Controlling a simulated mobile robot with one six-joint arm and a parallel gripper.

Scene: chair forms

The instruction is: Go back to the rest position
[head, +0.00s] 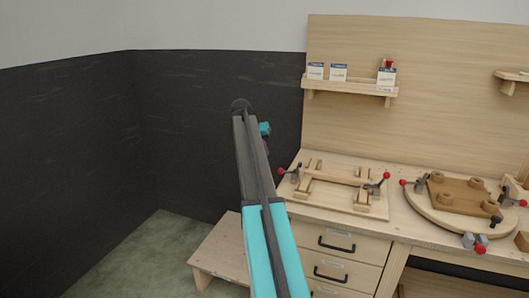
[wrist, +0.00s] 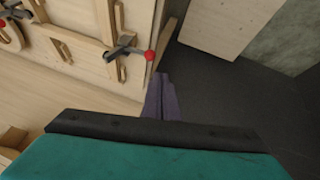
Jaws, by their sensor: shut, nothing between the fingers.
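My gripper (wrist: 160,78) shows in the wrist view as two dark, purplish fingers pressed together, with nothing between them. It is over the edge of the workbench, close in the picture to a clamp with a red knob (wrist: 149,56); I cannot tell how far above. In the head view my arm reaches up and forward, left of the workbench (head: 407,228). The gripper's fingers cannot be made out there.
A wooden jig with clamps (head: 340,197) lies on the bench's left part. A round board (head: 425,208) carries a brown chair form (head: 462,197). A shelf (head: 350,86) holds small boxes. A low wooden platform (head: 222,250) stands left of the drawers. Floor (head: 150,255) is clear further left.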

